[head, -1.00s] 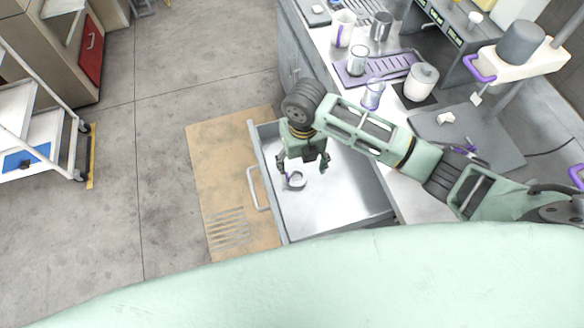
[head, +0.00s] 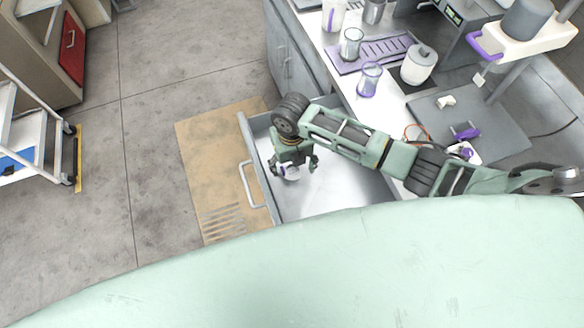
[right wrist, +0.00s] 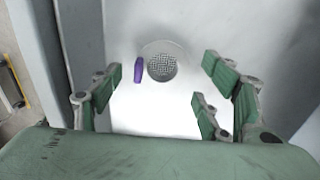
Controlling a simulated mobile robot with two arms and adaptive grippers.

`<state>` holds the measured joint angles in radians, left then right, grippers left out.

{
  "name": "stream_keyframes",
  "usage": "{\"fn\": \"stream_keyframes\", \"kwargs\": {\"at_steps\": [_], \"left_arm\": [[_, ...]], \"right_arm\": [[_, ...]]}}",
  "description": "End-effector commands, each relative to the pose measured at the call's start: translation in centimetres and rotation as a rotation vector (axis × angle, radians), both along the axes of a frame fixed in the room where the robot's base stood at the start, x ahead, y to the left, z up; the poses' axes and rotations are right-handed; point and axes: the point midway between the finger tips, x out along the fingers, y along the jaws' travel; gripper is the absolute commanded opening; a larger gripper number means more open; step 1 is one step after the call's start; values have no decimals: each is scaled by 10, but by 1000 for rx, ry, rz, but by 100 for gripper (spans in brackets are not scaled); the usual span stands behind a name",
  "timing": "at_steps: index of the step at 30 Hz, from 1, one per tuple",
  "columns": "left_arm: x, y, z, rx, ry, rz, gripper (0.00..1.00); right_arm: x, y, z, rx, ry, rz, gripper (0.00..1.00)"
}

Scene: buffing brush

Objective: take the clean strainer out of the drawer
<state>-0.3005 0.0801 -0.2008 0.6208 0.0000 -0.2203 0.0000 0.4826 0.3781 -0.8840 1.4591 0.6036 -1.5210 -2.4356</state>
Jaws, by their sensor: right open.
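The strainer (right wrist: 161,66) lies on the drawer floor, a round mesh bowl with a pale rim and a purple handle or tab at its left in the right wrist view. In the head view the strainer (head: 291,173) is partly hidden beneath my right gripper (head: 294,170). The open drawer (head: 335,193) has a bright metal floor and grey walls. My right gripper (right wrist: 166,95) is open above the strainer, its green-padded fingers spread to either side and apart from it. My left gripper is in neither view.
The drawer's front wall and handle (head: 249,184) stand left of my gripper. A counter with a purple mat (head: 395,48), glass beakers (head: 369,80) and a white jar (head: 419,65) is at the upper right. A white cart (head: 35,135) stands far left.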

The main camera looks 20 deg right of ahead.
Motion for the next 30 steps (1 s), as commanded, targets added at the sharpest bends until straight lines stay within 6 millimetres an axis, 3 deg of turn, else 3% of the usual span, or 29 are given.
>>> {"fn": "stream_keyframes", "kwargs": {"at_steps": [6,13,27,30], "left_arm": [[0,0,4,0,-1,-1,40],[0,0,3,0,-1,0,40],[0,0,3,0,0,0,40],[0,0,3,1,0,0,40]], "right_arm": [[0,0,-19,0,-1,-1,70],[1,-1,-20,-1,-2,-1,69],[1,-1,-20,-1,-2,-1,28],[1,-1,-20,-1,-2,-1,28]]}}
